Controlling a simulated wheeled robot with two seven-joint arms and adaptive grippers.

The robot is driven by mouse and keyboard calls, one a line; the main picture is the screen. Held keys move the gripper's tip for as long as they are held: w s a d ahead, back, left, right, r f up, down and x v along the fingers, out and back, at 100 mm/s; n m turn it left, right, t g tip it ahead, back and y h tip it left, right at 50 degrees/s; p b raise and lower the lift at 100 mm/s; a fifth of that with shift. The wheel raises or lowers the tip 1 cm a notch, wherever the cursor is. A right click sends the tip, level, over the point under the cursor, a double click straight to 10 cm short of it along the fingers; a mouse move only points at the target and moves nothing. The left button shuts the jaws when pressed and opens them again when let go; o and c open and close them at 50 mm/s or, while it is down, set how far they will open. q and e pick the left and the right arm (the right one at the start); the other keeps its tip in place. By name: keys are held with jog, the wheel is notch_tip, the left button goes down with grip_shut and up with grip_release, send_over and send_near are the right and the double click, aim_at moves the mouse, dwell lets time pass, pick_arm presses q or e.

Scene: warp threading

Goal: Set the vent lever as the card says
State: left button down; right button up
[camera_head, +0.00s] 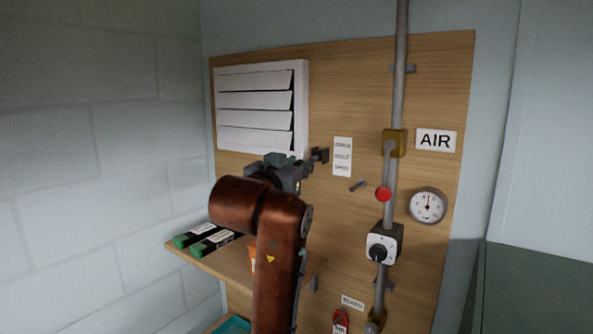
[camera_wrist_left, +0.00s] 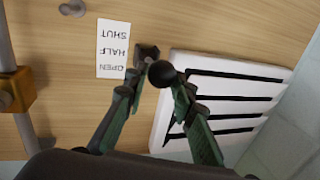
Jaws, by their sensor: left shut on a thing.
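The louvred white vent (camera_head: 261,105) is on the wooden panel, with dark gaps between its slats. It also shows in the left wrist view (camera_wrist_left: 165,112). To its right is a white plate (camera_head: 343,157), which reads OPEN, HALF and SHUT upside down in the left wrist view (camera_wrist_left: 113,48). My left gripper (camera_head: 306,164) is at the panel between vent and plate. It is shut on the lever's round black knob (camera_wrist_left: 161,74), beside the plate's OPEN end in the wrist view. The lever's shaft is mostly hidden. My right gripper is out of view.
A grey pipe (camera_head: 401,45) with a brass fitting (camera_head: 395,143), red knob (camera_head: 383,194) and black switch (camera_head: 378,252) runs right of the plate. A gauge (camera_head: 427,206) and AIR sign (camera_head: 436,140) are farther right. A shelf (camera_head: 228,262) below holds green-and-black boxes (camera_head: 211,243).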

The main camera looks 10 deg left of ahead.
pick_arm(q)
jog(key=shift+s+r, duration=0.15)
jog(key=shift+r, duration=0.75)
jog(key=c, duration=1.6)
grip_release()
jog(key=shift+f, duration=0.2)
jog(key=v, duration=1.1)
jog(key=shift+s, duration=0.4)
